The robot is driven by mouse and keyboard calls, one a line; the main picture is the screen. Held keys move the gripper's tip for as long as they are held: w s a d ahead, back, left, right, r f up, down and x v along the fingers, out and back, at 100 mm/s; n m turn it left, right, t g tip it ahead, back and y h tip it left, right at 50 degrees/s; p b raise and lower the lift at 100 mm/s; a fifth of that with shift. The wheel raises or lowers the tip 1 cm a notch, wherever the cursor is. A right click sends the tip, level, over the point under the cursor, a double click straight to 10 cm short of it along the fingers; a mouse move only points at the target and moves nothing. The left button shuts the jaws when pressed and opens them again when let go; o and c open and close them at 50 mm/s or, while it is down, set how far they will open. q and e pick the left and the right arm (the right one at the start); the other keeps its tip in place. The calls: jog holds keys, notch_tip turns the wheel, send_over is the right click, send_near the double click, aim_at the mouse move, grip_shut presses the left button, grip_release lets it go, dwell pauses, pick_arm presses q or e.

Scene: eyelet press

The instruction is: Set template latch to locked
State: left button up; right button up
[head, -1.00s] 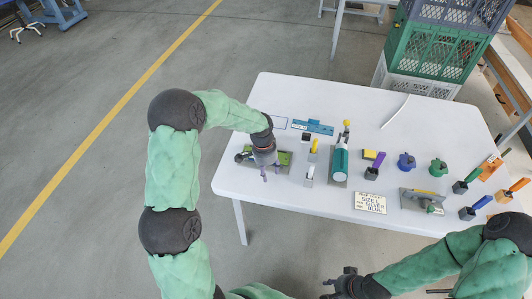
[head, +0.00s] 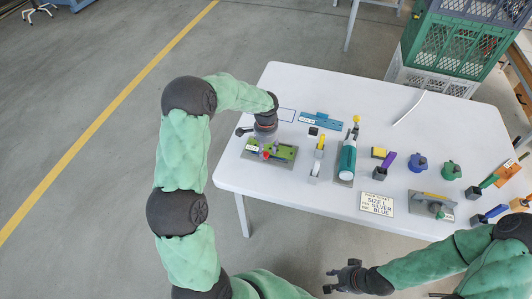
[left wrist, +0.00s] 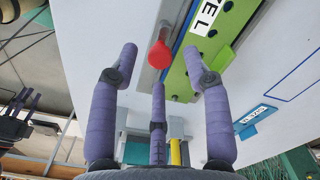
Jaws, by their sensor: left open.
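A green template plate (head: 287,152) with a white label lies on a dark base near the left end of the table. A red knob (head: 266,155), seemingly the latch handle, stands at it; in the left wrist view the red knob (left wrist: 160,54) is by the plate's edge, beside the green plate (left wrist: 238,18). My left gripper (head: 266,145) hangs over the plate with its purple fingers spread. In the wrist view the knob shows between and beyond the fingertips (left wrist: 162,72), with no clear contact. My right gripper (head: 330,280) is spread and empty, off the table's front edge.
A blue template (head: 320,121) lies behind the plate. Small silver-and-yellow stands (head: 318,158) and a teal press (head: 347,160) stand to the right. Beyond are a sign card (head: 377,204), coloured pots (head: 417,163) and handled tools. The table's front-left edge is clear.

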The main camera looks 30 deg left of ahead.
pick_arm(q)
jog(key=shift+f, duration=0.95)
grip_shut()
jog(key=shift+n, duration=0.3)
jog(key=n, duration=0.4)
jog(key=shift+w+a+n+b, duration=0.2)
jog(key=shift+w+n+b, duration=0.2)
jog(key=n, duration=0.6)
jog(key=shift+w+a+b, duration=0.25)
jog(key=shift+a+b, duration=0.05)
jog(key=shift+a, duration=0.1)
jog(key=shift+n, duration=0.4)
